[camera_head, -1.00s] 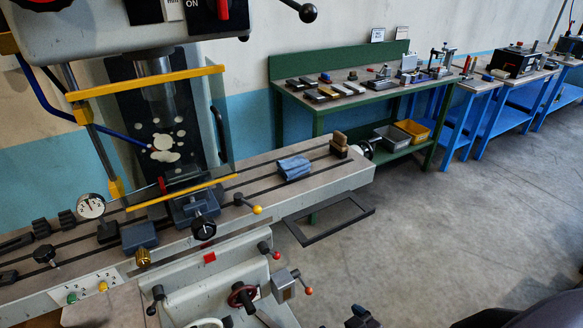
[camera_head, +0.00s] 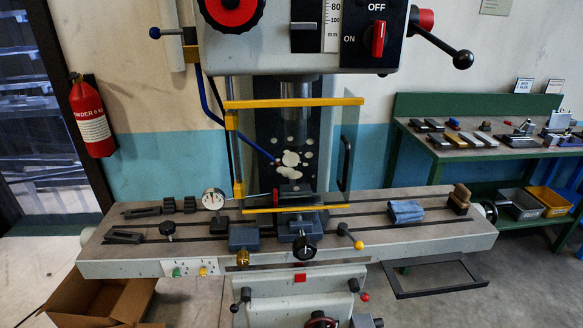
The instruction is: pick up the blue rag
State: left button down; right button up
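The blue rag (camera_head: 406,211) lies folded on the right part of the milling machine's slotted table (camera_head: 350,224). It sits just left of a brown wooden brush or block (camera_head: 459,198) and is apart from it. Nothing covers the rag. Neither of my grippers shows in the head view.
The machine head with its red lever (camera_head: 378,38) and yellow-framed guard (camera_head: 293,102) stands over the table's middle. A dial gauge (camera_head: 213,199) and blocks stand at left. A yellow-knobbed handle (camera_head: 357,244) sticks out in front. A green bench (camera_head: 470,152) stands at right.

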aim_at(409, 210)
jog(key=l+u, duration=0.2)
jog(key=l, duration=0.4)
jog(key=k+l+u, duration=0.25)
jog(key=l, duration=0.35)
jog(key=i+l+u, duration=0.25)
jog(key=l, duration=0.4)
jog(key=l+u, duration=0.2)
jog(key=l, duration=0.4)
